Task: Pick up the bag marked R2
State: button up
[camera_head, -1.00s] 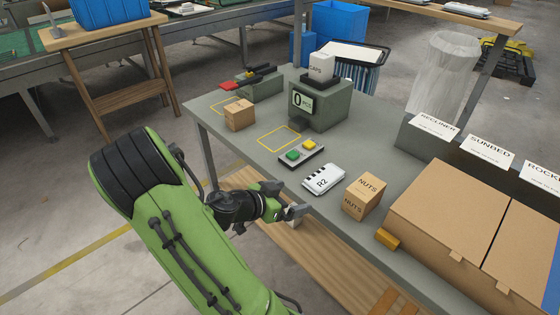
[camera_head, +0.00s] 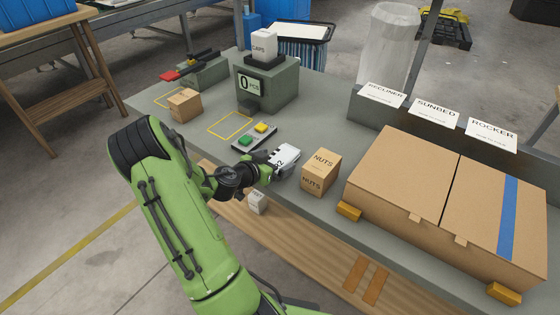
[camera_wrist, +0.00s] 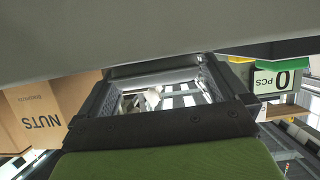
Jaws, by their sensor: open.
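The bag marked R2 (camera_head: 287,154) is a flat white packet with black stripes near the table's front edge. My gripper (camera_head: 279,166) is at the bag and hides part of it and its label.
A NUTS box (camera_head: 320,172) stands just right of the bag. A large cardboard box (camera_head: 400,170) fills the right. A small white box (camera_head: 257,202) sits on the lower shelf.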

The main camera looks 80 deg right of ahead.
jog(key=shift+s+d+f, duration=0.15)
jog(key=shift+d, duration=0.15)
jog(key=c, duration=1)
